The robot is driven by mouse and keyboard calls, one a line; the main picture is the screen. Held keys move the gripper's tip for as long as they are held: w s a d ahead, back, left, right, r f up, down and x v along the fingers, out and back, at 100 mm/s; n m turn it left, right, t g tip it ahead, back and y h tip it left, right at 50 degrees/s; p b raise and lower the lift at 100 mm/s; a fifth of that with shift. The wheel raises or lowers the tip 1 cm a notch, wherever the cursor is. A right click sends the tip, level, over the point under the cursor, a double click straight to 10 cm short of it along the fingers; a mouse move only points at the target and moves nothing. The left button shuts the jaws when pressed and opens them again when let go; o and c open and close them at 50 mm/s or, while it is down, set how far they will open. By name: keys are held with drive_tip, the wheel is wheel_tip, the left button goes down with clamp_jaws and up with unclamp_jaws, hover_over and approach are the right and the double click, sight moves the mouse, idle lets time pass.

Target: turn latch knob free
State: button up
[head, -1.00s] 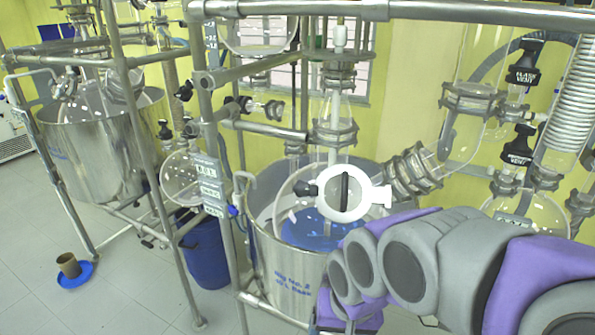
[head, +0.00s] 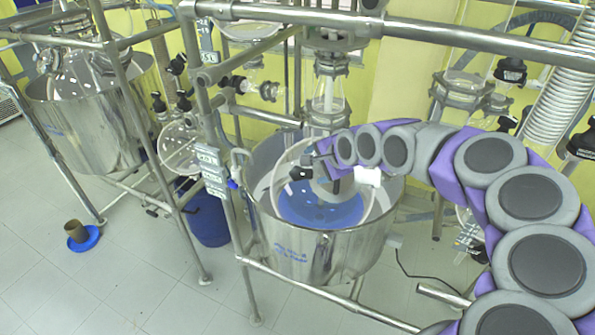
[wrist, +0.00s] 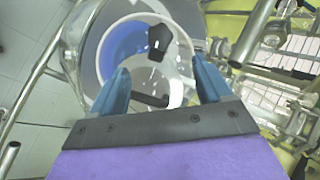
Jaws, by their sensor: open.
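My gripper (wrist: 162,84) is open in the wrist view, with its two blue fingers apart and nothing held between them. A white ring-shaped fitting (wrist: 180,62) lies beyond the fingers. A black knob (wrist: 158,42) shows ahead of the fingertips, and a dark bar (wrist: 150,100) lies between the fingers from this view. I cannot tell whether either finger touches them. In the head view my arm reaches over the steel vessel (head: 330,258). The black knob (head: 300,173) shows just below the arm's end, and the white fitting (head: 368,177) is partly hidden by the arm.
A steel pipe frame (head: 450,33) crosses above the vessel, and an upright pole (head: 232,220) stands at its left. Glass parts (head: 328,98) hang over the vessel. A second steel vessel (head: 90,120) stands at left.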

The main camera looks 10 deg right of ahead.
sight(298, 173)
drive_tip(key=p+x, duration=0.3)
drive_tip(key=x, duration=1.1)
drive_tip(key=shift+f, duration=0.15)
drive_tip(key=shift+a, duration=0.1)
drive_tip(key=shift+c, duration=0.3)
drive_tip(key=c, duration=1)
